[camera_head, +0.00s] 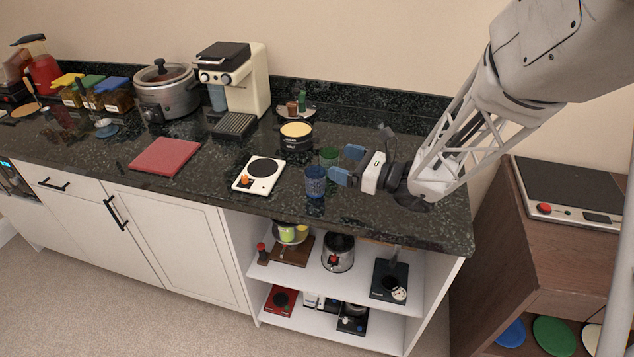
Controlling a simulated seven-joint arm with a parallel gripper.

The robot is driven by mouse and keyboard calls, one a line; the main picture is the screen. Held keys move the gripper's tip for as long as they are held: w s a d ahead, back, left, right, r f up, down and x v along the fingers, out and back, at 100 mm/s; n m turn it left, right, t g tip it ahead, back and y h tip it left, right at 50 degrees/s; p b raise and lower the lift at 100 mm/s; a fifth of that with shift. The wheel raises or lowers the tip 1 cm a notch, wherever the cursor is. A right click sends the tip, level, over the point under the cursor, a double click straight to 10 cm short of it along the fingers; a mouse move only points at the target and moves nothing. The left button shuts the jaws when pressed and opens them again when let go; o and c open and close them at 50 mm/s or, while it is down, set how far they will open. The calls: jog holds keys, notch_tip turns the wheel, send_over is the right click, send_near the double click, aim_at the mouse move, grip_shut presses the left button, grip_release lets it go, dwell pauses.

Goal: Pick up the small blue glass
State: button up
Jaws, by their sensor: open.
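The small blue glass (315,181) stands upright near the front edge of the dark countertop. A green glass (329,156) stands just behind it. My gripper (343,166) comes in from the right with its blue-padded fingers open. The near finger is close to the right side of the blue glass; I cannot tell whether they touch. The far finger lies to the right of the green glass. No object shows between the fingers.
A white hot plate (260,174) lies left of the blue glass. A black round appliance (296,137) stands behind. A red board (165,155) and a coffee machine (233,80) are farther left. The counter's front edge (380,231) is close, with open shelves below.

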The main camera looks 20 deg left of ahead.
aim_at(324, 180)
dwell(0.3)
jog(key=shift+a+f, duration=0.2)
jog(key=shift+f, duration=1.8)
jog(key=shift+a+f, duration=0.2)
jog(key=shift+f, duration=1.8)
jog(key=shift+w+a, duration=0.15)
jog(key=shift+a, duration=0.25)
jog(key=shift+a, duration=0.15)
jog(key=shift+x, duration=2.8)
jog(key=c, duration=1)
jog(key=shift+r, duration=0.15)
jog(key=shift+c, duration=0.2)
